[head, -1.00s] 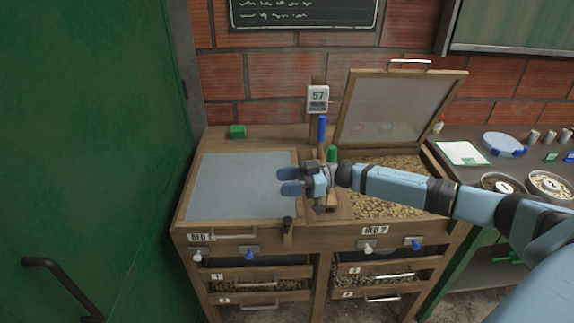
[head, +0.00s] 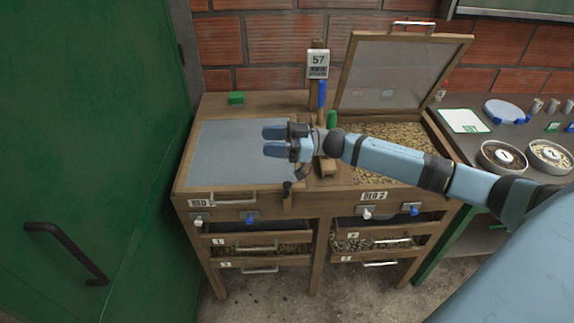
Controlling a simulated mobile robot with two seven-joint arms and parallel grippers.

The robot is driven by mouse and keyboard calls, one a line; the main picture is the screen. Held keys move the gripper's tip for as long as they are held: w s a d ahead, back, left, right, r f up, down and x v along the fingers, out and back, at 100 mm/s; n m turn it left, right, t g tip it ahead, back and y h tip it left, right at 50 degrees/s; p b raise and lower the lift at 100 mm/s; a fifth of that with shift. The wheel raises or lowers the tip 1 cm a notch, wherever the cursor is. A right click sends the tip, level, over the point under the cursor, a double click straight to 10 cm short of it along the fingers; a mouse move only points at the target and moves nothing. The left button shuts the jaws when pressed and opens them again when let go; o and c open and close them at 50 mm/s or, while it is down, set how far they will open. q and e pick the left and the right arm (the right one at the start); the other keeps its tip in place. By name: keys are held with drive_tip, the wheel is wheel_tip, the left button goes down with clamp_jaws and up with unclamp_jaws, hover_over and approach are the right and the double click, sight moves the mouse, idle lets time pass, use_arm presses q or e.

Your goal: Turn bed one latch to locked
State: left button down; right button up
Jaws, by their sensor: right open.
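Bed one (head: 236,163) is on the left of the wooden unit, with its grey lid shut and a metal handle (head: 233,198) at its front edge. A small dark-topped piece (head: 287,187), which looks like the bed one latch, stands at the lid's front right corner; I cannot tell its exact setting. My right gripper (head: 268,141) is open and empty above the right part of the lid, pointing left, behind and above that piece. The wrist partly covers the middle rail. My left gripper is not in view.
Bed two's lid (head: 393,72) stands raised at the right over beans (head: 405,150). A green handle (head: 332,119) and a blue handle (head: 321,94) stand upright by the centre post. A green block (head: 236,98) sits behind bed one. A green door (head: 85,130) borders the left.

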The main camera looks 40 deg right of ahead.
drive_tip(key=s+a+f+m+t+h, duration=0.1)
drive_tip(key=a+f+m+t+h, duration=0.15)
drive_tip(key=a+f+t, duration=0.2)
drive_tip(key=m+t+h, duration=0.4)
drive_tip(key=m+h, duration=0.7)
drive_tip(key=h, duration=0.5)
approach(290, 187)
drive_tip(key=shift+y, duration=0.25)
drive_tip(key=w, duration=1.1)
drive_tip(key=shift+w+d+p, duration=0.2)
drive_tip(key=shift+d+p, duration=0.05)
drive_tip(key=shift+p, duration=0.15)
